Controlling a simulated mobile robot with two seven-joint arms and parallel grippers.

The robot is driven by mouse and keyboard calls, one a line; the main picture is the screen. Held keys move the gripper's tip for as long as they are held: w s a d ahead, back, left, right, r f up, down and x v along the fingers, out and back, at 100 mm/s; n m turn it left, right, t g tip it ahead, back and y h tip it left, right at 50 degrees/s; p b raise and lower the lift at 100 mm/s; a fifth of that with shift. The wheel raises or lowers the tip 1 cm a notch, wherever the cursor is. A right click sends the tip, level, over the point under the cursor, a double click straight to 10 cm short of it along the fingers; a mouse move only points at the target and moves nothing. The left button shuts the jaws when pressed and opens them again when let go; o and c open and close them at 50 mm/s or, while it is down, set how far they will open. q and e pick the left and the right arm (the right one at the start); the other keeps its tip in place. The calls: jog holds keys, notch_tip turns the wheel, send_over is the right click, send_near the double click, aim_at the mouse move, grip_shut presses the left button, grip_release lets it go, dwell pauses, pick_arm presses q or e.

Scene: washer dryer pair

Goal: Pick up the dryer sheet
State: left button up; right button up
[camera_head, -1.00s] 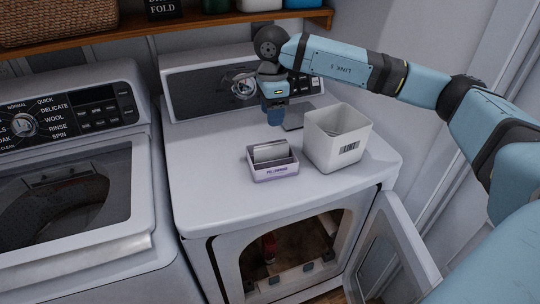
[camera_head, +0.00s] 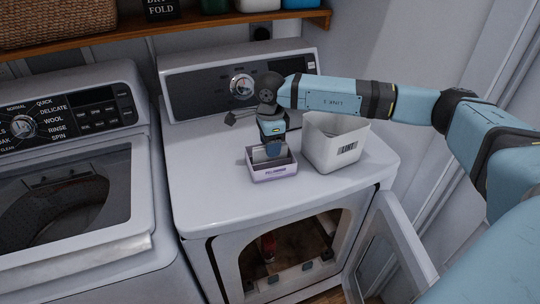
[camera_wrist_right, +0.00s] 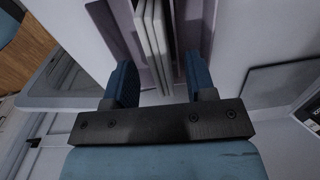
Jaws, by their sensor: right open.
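The dryer sheets (camera_head: 261,156) stand upright as a pale stack in a small open lavender box (camera_head: 272,172) on the dryer top. My right gripper (camera_head: 272,146) points down over the box, just at the sheets, and partly hides them. In the right wrist view, my right gripper (camera_wrist_right: 161,82) is open, with the pale sheet edges (camera_wrist_right: 153,38) between its two blue fingers. Gaps show on both sides, so nothing is gripped. My left gripper is not in view.
A white lint bin (camera_head: 334,149) stands close to the box's right. The dryer door (camera_head: 398,250) hangs open below on the right. The washer (camera_head: 75,235) is at the left. The dryer top (camera_head: 205,180) is clear left of the box. A wooden shelf (camera_head: 175,27) runs above.

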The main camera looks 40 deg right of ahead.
grip_shut()
jog(key=shift+r, duration=0.1)
